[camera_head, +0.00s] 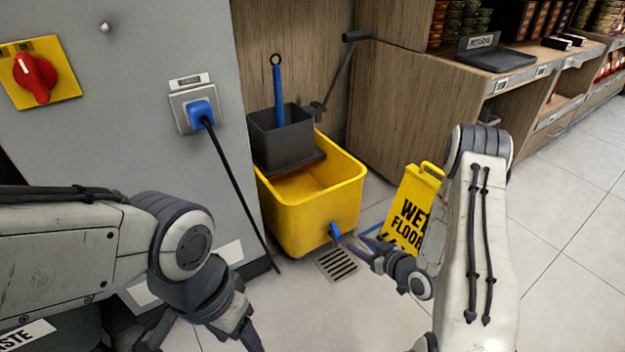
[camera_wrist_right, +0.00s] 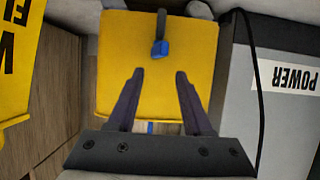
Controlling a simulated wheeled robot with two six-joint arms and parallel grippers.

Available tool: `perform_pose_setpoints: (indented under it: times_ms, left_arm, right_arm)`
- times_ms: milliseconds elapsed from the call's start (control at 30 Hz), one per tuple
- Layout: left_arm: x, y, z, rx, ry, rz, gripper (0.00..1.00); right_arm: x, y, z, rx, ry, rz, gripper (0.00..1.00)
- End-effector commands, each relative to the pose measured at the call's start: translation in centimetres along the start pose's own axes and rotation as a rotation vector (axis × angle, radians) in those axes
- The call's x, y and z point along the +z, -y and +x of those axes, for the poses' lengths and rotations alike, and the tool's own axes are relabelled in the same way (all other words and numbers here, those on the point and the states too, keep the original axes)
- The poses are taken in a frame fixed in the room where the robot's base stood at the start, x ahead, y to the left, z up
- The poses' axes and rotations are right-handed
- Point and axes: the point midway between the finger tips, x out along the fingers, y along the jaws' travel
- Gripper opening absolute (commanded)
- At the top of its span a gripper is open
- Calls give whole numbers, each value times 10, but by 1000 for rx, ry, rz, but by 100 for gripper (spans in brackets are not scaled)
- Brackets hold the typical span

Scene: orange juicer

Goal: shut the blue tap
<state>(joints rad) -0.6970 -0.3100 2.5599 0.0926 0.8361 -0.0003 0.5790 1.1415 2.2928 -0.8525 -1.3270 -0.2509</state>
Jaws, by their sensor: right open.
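The blue tap (camera_head: 335,229) sits low on the front of the yellow mop bucket (camera_head: 287,220). In the right wrist view the tap (camera_wrist_right: 159,49) stands out from the bucket's yellow wall (camera_wrist_right: 118,45). A short dark spout or stem shows on it. My right gripper (camera_head: 352,246) is close to the tap in the head view. In the wrist view the two fingers of my right gripper (camera_wrist_right: 157,76) are apart and empty, with the tap just beyond and between their tips. My left gripper (camera_head: 235,325) is at the bottom of the head view, partly cut off, away from the bucket.
A floor drain (camera_head: 338,263) lies below the tap. A yellow wet-floor sign (camera_head: 412,208) stands right of the bucket, near my right arm. A grey cabinet (camera_head: 130,150) with a red knob (camera_head: 35,77) and a blue plug (camera_head: 200,112) is left, its black cord hanging beside the bucket.

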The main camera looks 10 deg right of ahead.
Motion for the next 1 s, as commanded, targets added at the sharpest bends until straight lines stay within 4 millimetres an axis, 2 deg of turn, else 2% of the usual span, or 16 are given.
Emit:
perform_pose_setpoints:
  times_ms: [33,467,1000]
  left_arm:
    - [0,-1,-9,0,0,0,60]
    - [-3,-4,-49,0,0,0,60]
    - [-5,-7,-93,0,0,0,60]
  right_arm:
    - [-18,4,2,-14,22,-32,50]
    - [-90,34,1,-41,279,-163,50]
    - [-175,85,-36,-26,513,-238,50]
